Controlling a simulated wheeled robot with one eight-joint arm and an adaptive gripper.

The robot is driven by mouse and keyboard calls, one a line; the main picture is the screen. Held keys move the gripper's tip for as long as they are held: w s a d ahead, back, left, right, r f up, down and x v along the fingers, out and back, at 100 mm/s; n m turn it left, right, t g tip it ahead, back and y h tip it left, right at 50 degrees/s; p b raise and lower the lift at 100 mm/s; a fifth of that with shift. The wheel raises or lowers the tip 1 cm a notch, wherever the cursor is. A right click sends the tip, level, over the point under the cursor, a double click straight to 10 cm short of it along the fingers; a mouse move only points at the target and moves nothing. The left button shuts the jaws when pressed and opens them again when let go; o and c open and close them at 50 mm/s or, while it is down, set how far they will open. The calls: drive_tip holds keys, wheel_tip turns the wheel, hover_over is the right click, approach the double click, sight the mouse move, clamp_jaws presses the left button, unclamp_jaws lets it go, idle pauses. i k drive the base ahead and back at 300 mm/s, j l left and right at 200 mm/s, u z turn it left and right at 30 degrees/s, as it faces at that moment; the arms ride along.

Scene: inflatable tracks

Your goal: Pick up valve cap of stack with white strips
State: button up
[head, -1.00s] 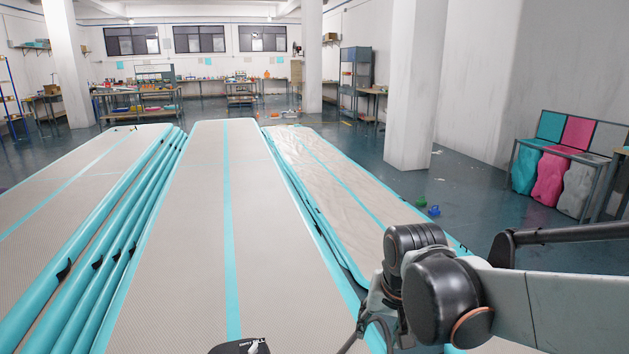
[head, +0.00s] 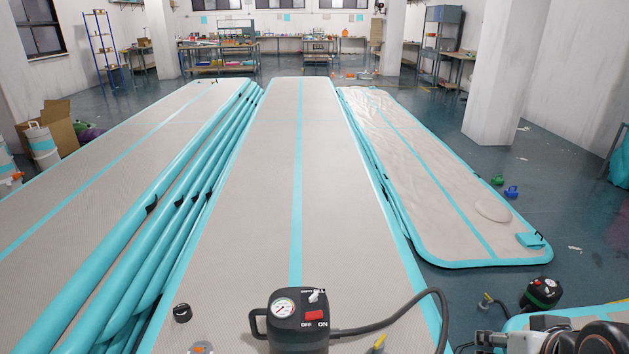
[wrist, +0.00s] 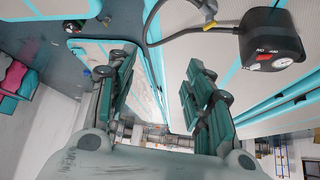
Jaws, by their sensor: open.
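A small black round cap (head: 182,312) lies on the middle stack of inflatable tracks (head: 262,190), near its front left edge. A pale round piece with an orange centre (head: 200,348) shows near it at the bottom edge, partly cut off. The strips I see on the stacks are teal; I cannot make out white ones. My gripper (wrist: 161,58) is open and empty in the wrist view, its two green-padded fingers spread apart. It is far to the right of the cap; only part of my arm shows in the head view's lower right corner.
A black pump (head: 298,318) with a gauge and red switch stands on the middle stack, right of the cap. Its hose (head: 405,308) curves right. Another black pump (head: 540,293) is at lower right. A flatter track (head: 430,165) lies to the right. Floor shows between them.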

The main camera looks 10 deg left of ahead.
sight(183, 313)
drive_tip(key=u, duration=1.8)
